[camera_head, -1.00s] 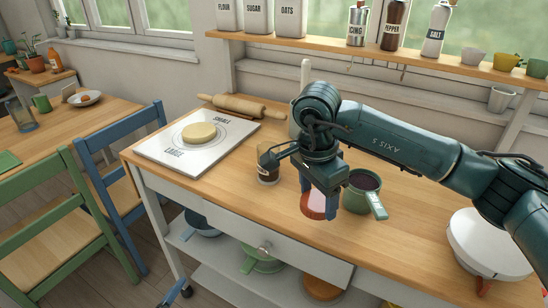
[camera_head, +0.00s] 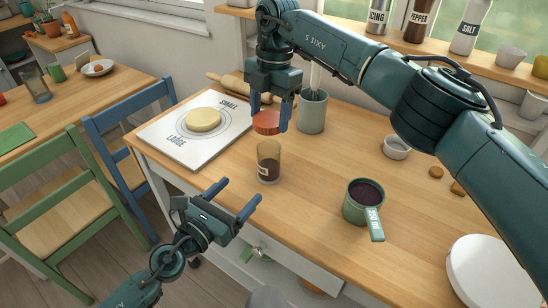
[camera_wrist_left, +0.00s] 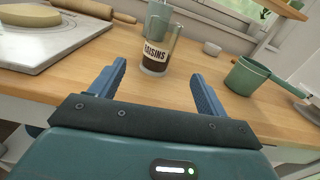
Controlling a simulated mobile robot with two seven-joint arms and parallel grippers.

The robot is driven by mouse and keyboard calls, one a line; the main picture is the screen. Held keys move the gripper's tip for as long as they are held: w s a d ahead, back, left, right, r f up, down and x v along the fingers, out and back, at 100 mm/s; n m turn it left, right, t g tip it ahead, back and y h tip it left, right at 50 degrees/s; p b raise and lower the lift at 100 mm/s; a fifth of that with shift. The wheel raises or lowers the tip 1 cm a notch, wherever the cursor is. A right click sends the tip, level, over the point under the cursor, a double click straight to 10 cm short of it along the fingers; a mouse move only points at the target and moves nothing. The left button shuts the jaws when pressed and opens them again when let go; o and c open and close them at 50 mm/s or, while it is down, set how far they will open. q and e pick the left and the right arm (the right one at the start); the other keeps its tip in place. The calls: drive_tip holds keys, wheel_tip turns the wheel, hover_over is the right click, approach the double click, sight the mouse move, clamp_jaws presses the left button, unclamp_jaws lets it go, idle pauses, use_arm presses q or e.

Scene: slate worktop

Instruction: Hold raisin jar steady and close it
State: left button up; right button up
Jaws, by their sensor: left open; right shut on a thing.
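The raisin jar (camera_head: 268,165) stands upright and open on the wooden worktop, clear with dark contents low inside. In the left wrist view the jar (camera_wrist_left: 157,55) shows its RAISINS label, ahead and between my left fingers. My right gripper (camera_head: 271,112) is shut on the red-orange lid (camera_head: 266,123), held above the jar and apart from its rim. My left gripper (camera_head: 238,198) is open and empty, in front of the jar near the worktop's front edge, its fingers pointing toward the jar without touching it. The lid is not seen in the left wrist view.
A green measuring cup (camera_head: 362,202) with dark contents stands right of the jar. A grey-green utensil pot (camera_head: 312,111) stands behind it. A white board (camera_head: 170,152) with dough lies left, a rolling pin (camera_head: 228,84) behind. Bare worktop surrounds the jar.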

sight(262, 167)
use_arm(q)
drive_tip(key=shift+w+d+r+m, duration=0.1)
drive_tip(key=shift+w+m, duration=0.1)
drive_tip(key=shift+m, duration=0.2)
use_arm(e)
drive_tip(key=shift+w+a+r+m, duration=0.1)
drive_tip(key=shift+w+r+m, duration=0.05)
drive_tip(key=shift+m, duration=0.25)
use_arm(q)
drive_tip(key=x, duration=1.2)
drive_tip(key=shift+d, duration=0.1)
drive_tip(key=c, duration=1.5)
use_arm(e)
drive_tip(key=shift+f, duration=2.5)
drive_tip(key=shift+f, duration=0.85)
drive_tip(key=shift+f, duration=0.6)
